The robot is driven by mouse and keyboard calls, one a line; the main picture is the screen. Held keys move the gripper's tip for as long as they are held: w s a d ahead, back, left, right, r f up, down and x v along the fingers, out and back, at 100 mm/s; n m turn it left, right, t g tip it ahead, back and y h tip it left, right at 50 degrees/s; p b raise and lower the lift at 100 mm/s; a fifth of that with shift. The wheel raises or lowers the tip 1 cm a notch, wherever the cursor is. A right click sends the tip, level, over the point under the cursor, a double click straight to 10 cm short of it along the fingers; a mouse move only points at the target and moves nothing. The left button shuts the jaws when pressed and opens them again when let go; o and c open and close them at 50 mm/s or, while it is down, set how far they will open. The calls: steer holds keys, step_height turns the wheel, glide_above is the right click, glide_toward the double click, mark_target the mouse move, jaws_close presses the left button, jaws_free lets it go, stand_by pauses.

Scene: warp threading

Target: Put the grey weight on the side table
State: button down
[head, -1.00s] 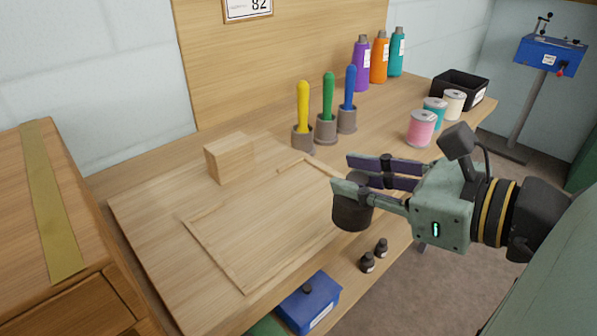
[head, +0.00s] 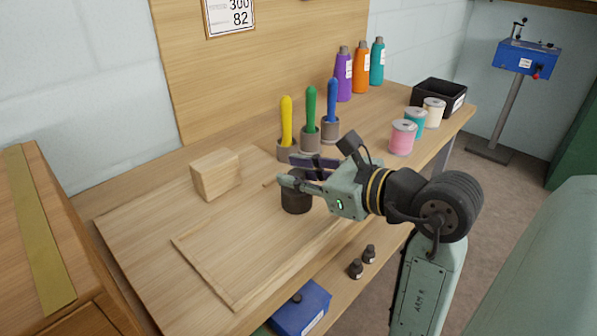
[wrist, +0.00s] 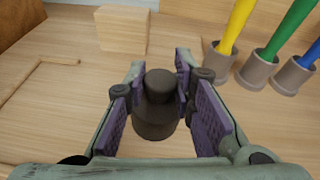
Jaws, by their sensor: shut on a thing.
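The grey weight (head: 296,194) is a dark, squat cylinder with a narrower knob on top. My gripper (head: 300,178) is shut on its knob. The weight is upright over the workbench, near the right part of the thin wooden frame on it; I cannot tell whether its base touches the wood. In the wrist view the weight (wrist: 155,122) sits between the two purple-padded fingers (wrist: 160,88). A wooden cabinet with an olive strip on its top (head: 15,190) stands at the left edge; it may be the side table.
A wooden block (head: 215,174) and yellow, green and blue handled tools in cups (head: 310,135) stand behind the weight. Thread spools (head: 403,137), cones (head: 344,75) and a black bin (head: 440,94) are at the right.

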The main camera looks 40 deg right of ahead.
steer(key=shift+f, duration=0.15)
steer(key=c, duration=1.4)
jaws_free()
steer(key=shift+o, duration=0.2)
steer(key=b+v, duration=0.1)
steer(key=v, duration=1.1)
